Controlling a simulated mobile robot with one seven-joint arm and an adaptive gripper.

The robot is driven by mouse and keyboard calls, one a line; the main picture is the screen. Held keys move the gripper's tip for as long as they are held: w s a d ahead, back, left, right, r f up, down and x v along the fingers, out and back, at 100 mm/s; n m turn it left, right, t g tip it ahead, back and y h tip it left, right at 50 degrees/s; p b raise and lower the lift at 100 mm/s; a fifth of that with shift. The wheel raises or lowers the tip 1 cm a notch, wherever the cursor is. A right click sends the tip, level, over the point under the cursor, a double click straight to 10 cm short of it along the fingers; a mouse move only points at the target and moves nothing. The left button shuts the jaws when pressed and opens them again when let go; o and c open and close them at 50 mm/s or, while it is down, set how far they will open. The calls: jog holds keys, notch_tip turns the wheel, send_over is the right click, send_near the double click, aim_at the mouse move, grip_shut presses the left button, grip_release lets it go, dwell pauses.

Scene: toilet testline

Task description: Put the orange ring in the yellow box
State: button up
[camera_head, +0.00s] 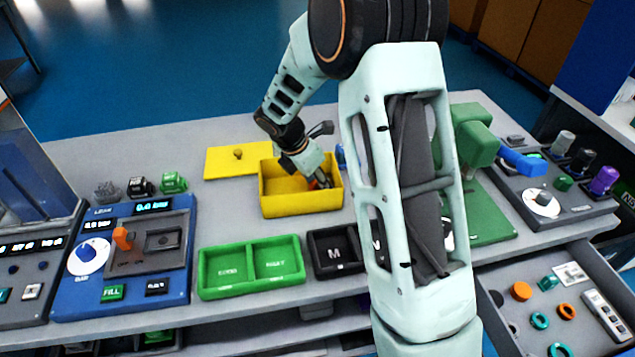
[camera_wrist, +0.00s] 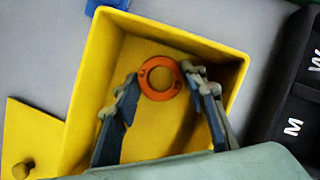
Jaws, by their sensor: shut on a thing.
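The orange ring (camera_wrist: 159,95) is in the wrist view, held between my fingertips inside the yellow box. My gripper (camera_wrist: 161,80) reaches down into the box and is shut on the ring. In the head view my gripper (camera_head: 314,180) is within the box, and only a bit of orange shows beside it. The yellow box (camera_head: 302,205) is open on top and stands on the grey table. I cannot tell whether the ring touches the box floor.
A yellow lid (camera_head: 225,163) with a knob lies left of the box. A green two-part tray (camera_head: 250,286) and a black lettered tray (camera_head: 335,271) stand in front. An open drawer (camera_head: 565,348) at right holds several small rings. Blue and grey devices flank the table.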

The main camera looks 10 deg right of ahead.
jog(key=shift+f, duration=0.2)
jog(key=o, duration=1)
jog(key=shift+c, duration=0.2)
jog(key=p+v, duration=0.1)
jog(key=v, duration=1.1)
jog(key=shift+r, duration=0.2)
